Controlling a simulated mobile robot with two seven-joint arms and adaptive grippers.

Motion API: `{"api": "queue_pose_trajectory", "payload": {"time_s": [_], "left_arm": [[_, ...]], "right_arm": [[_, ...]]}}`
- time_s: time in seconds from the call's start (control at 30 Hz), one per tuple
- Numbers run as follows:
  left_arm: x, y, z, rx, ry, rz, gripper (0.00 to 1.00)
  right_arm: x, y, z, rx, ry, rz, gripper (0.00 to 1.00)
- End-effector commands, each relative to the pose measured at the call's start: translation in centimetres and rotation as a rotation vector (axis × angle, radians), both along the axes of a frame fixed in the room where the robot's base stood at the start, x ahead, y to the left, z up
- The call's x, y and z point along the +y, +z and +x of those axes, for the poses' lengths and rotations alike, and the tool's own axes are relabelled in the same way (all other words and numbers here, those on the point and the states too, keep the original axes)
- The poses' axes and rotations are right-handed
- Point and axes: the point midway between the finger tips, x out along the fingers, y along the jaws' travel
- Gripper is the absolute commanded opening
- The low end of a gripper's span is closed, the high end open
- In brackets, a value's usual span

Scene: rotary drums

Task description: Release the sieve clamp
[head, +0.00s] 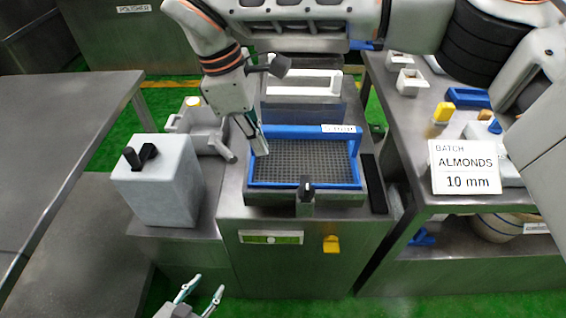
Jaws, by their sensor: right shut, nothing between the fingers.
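The blue-framed sieve (305,187) with its dark mesh sits in a grey machine (235,215) in the middle of the head view. A small upright clamp with a dark top (306,190) stands at the middle of the sieve's front edge. My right gripper (260,150) reaches down from above at the sieve's back left corner. Its fingers are together and hold nothing; I cannot tell whether they touch the blue frame. My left gripper (203,298) is low at the bottom edge, in front of the machine, with its fingers apart and empty.
A grey box with a black handle (160,185) stands left of the sieve. A yellow knob (331,243) is on the machine's front. The right bench holds a batch sign reading ALMONDS 10 mm (465,167) and a yellow-topped item (442,112). An empty table (60,130) is at left.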

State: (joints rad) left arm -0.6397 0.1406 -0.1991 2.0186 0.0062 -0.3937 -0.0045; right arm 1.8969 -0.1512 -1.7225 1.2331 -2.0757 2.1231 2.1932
Motion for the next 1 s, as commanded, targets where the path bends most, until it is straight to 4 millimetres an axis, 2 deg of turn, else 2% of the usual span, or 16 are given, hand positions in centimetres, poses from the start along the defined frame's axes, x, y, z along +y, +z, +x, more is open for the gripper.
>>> {"api": "queue_pose_trajectory", "payload": {"time_s": [0.17, 0.57, 0.8, 1.0], "left_arm": [[0.0, -0.2, 0.1, -0.001, -0.001, 0.0, 0.4], [0.3, 0.3, 1.4, -0.027, 0.001, 0.008, 0.4], [0.5, 0.5, 1.4, -0.027, 0.001, 0.011, 0.4], [0.3, 0.2, 0.9, -0.018, 0.001, 0.008, 0.4]], "right_arm": [[-0.5, -2.2, -0.1, 0.006, 0.0, 0.0, 0.0], [-2.4, -9.8, -0.1, 0.007, 0.001, 0.001, 0.0], [-5.5, -9.5, 0.0, 0.002, -0.001, 0.001, 0.0], [-6.4, -9.5, 0.0, 0.002, 0.0, 0.001, 0.0]]}}
